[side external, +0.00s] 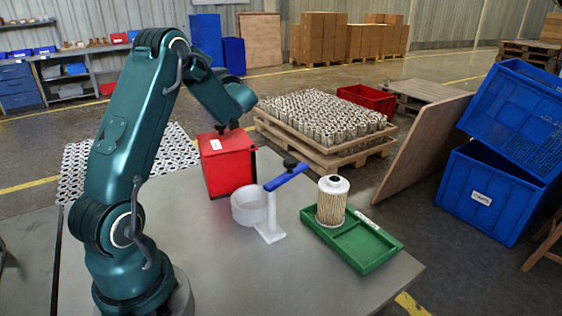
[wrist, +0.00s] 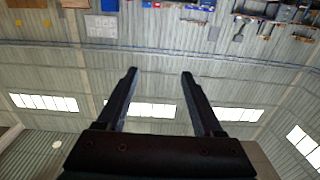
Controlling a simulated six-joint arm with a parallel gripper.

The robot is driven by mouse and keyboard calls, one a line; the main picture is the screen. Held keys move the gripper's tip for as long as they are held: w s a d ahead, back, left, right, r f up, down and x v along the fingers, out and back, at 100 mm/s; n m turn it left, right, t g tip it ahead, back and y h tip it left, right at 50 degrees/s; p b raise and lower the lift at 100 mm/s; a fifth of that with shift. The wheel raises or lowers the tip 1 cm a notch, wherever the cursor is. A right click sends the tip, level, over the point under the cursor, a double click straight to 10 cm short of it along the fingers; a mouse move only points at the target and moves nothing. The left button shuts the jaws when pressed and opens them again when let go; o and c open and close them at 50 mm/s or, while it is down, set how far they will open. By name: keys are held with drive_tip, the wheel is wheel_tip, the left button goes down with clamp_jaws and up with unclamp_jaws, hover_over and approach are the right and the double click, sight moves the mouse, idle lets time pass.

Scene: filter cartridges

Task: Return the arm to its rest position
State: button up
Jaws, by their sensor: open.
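My gripper (wrist: 159,72) is open in the wrist view, with its two dark fingers apart and nothing between them. Behind it that view shows only the hall's ceiling, windows and far wall upside down, with no work table. In the side external view my teal arm is folded up at the left, its forearm angled down above the red box; the fingers cannot be clearly made out there. A pleated filter cartridge (side external: 332,206) with a white cap stands upright in the green tray (side external: 378,258), in its left-hand part, well away from my arm. The tray's other part is empty.
A red box (side external: 228,167) stands near my forearm. Beside it are a white round cup (side external: 248,208) and a white stand (side external: 270,229) with a blue lever (side external: 285,178). The grey table (side external: 210,262) is clear at the front. Blue crates (side external: 490,190) stand off the table at right.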

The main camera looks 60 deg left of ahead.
drive_tip(key=w+d+r+m+t, duration=0.3)
drive_tip(key=w+d+r+t, duration=0.4)
drive_tip(key=d+r+t, duration=0.35)
drive_tip(key=w+d+r+m+t+h, duration=0.2)
drive_tip(key=d+m+t+h, duration=0.75)
drive_tip(key=d, duration=1.15)
drive_tip(key=s+d+f+m+g+h, duration=0.5)
drive_tip(key=s+d+f+g+h, duration=0.25)
drive_tip(key=d+f+h, duration=0.2)
drive_tip(key=s+f+g+y, duration=0.1)
drive_tip(key=s+f+g, duration=0.5)
drive_tip(key=s+f, duration=0.5)
drive_tip(key=shift+s+f+m, duration=0.15)
drive_tip(key=shift+s+m, duration=0.3)
drive_tip(key=shift+s, duration=0.2)
drive_tip(key=shift+g, duration=0.25)
